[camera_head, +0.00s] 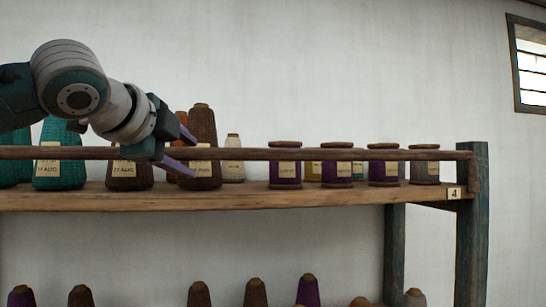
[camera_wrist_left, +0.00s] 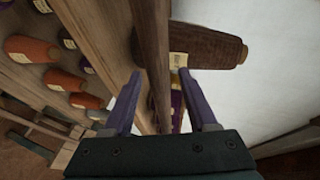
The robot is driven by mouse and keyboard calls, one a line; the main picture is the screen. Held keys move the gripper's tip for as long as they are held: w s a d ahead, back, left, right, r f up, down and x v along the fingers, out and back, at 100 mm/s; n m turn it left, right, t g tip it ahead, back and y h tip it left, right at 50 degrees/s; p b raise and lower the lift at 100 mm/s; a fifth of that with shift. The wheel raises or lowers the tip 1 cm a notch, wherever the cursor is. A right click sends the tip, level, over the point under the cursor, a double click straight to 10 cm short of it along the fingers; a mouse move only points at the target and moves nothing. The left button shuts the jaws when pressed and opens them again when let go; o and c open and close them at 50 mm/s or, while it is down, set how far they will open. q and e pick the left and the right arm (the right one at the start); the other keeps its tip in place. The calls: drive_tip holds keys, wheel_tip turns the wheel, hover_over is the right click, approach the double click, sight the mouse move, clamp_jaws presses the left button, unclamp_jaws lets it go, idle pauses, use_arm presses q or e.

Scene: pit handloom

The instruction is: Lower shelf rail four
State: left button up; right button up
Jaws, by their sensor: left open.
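The shelf rail (camera_head: 350,154) is a dark wooden bar that runs level in front of the shelf marked with a 4 plate (camera_head: 454,193). Its right end meets the bluish post (camera_head: 472,225). My left gripper (camera_head: 187,151) is open at the rail, with one purple finger above it and one below in the head view. In the left wrist view the rail (camera_wrist_left: 152,45) runs between the open fingers of the gripper (camera_wrist_left: 160,78). I cannot tell whether the fingers touch it. My right gripper is not in view.
Behind the rail, the shelf board (camera_head: 290,197) holds teal, brown and purple yarn cones and spools (camera_head: 284,173). A dark brown cone (camera_wrist_left: 215,45) is close beyond my fingertips. More cones (camera_head: 307,290) stand on a lower level. A barred window (camera_head: 530,65) is at upper right.

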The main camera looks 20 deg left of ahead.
use_arm(q)
clamp_jaws()
idle(0.3)
idle(1.0)
